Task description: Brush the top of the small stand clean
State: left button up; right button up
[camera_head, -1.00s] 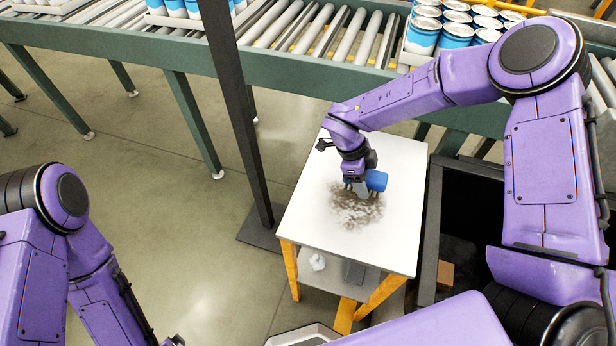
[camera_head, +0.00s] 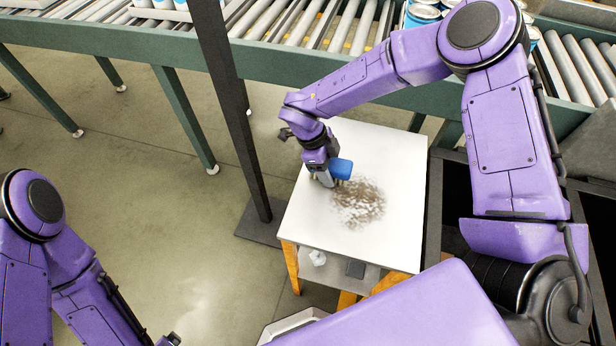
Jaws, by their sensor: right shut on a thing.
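The small stand (camera_head: 387,151) has a white top and orange legs. A brown patch of dirt (camera_head: 360,204) lies near the middle of its top. My right gripper (camera_head: 327,182) is over the top, at the upper left of the patch, shut on a blue brush (camera_head: 341,168). The gripper hides part of the brush, and I cannot tell whether the bristles touch the top. My left arm is at the lower left, well away from the stand; its gripper is not clearly in view.
A roller conveyor (camera_head: 300,30) with blue-and-white cans (camera_head: 424,13) runs behind the stand. A dark post (camera_head: 232,100) stands close on the left. A dark open bin (camera_head: 436,200) is on the right. A crumpled white piece (camera_head: 318,258) and a dark block (camera_head: 355,268) lie on the lower shelf.

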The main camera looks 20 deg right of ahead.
jog(key=shift+w+a, duration=0.2)
jog(key=shift+a, duration=0.15)
jog(key=shift+w+p+v, duration=0.2)
jog(key=shift+p+v, duration=0.55)
jog(key=shift+v, duration=0.3)
jog(key=r+p, duration=0.3)
jog(key=shift+s+d, duration=0.1)
jog(key=shift+s, duration=0.2)
notch_tip(320, 180, up, 2)
jog(key=shift+w+r+p, duration=0.1)
jog(key=shift+w+p, duration=0.05)
jog(key=shift+p, duration=0.85)
jog(key=shift+r+p, duration=0.4)
jog(key=shift+r, duration=0.05)
